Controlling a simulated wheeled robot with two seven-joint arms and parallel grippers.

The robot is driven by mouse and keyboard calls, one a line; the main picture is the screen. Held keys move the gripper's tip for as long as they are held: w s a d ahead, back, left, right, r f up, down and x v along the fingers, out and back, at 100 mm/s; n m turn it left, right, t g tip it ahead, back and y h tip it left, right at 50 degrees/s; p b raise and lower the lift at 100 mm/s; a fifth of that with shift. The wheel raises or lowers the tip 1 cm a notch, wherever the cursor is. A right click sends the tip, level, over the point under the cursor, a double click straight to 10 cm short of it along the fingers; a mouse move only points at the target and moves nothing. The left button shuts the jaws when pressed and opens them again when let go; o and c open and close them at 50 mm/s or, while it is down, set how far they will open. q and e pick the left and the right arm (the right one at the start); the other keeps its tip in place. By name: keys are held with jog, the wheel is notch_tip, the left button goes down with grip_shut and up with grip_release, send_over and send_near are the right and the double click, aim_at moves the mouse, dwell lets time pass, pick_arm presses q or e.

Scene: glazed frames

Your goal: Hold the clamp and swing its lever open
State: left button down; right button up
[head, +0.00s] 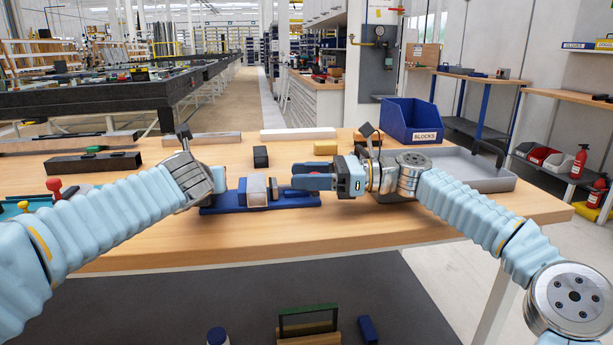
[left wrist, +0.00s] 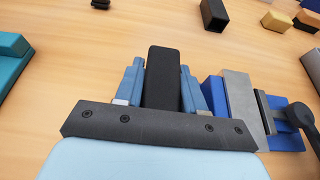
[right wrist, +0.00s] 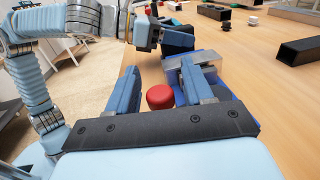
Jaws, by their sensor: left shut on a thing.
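The clamp has a blue base (head: 290,196) lying on the bench in front of me, with a grey block (head: 257,191) on it. Its grey block (left wrist: 240,95) also shows at the right of the left wrist view. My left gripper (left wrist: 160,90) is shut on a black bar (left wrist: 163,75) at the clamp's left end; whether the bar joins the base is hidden. My right gripper (right wrist: 162,85) is open, with a round red knob (right wrist: 160,97) between its fingers, which appear apart from it. In the head view the right fingers hide the knob and most of the lever.
A blue bin labelled BLOCKS (head: 410,118) and a grey tray (head: 470,170) stand at the back right. A black block (head: 260,157), a yellow block (head: 325,147) and a long dark bar (head: 92,163) lie behind. The front strip of the bench is clear.

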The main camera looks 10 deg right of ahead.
jog(key=shift+f, duration=0.1)
jog(key=d, duration=0.4)
jog(key=s+d, duration=0.1)
jog(key=d, duration=0.7)
jog(key=shift+s, duration=0.35)
